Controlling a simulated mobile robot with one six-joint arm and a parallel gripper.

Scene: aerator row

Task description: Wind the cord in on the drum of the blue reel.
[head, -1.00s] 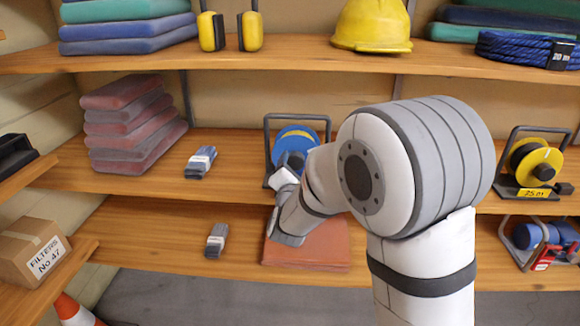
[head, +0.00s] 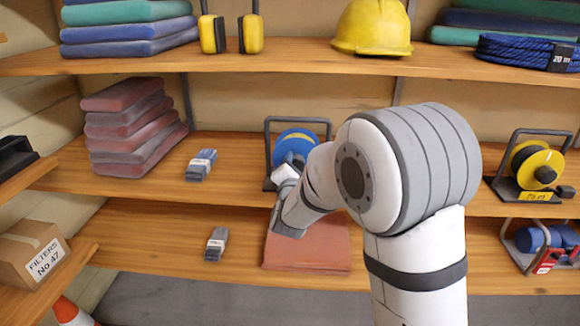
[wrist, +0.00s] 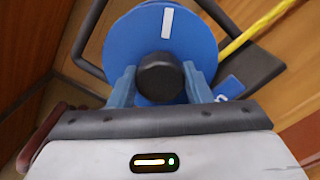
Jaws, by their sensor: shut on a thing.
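The blue reel (head: 292,142) stands in its dark frame on the middle shelf, partly hidden behind my wrist in the head view. In the wrist view its blue disc (wrist: 140,45) faces me, with a white stripe near the top. A yellow cord (wrist: 255,28) runs from behind the disc to the upper right. My gripper (wrist: 160,78) is shut on the reel's dark round knob (wrist: 161,76), which sits between the two blue-grey fingers at the lower part of the disc. How much cord is on the drum is hidden by the disc.
A yellow reel (head: 537,165) stands on the same shelf at the right. A grey brush-like bundle (head: 200,165) and stacked red pads (head: 128,125) lie to the left. A reddish pad (head: 325,255) lies below my wrist. The shelf above (head: 280,58) overhangs the reel.

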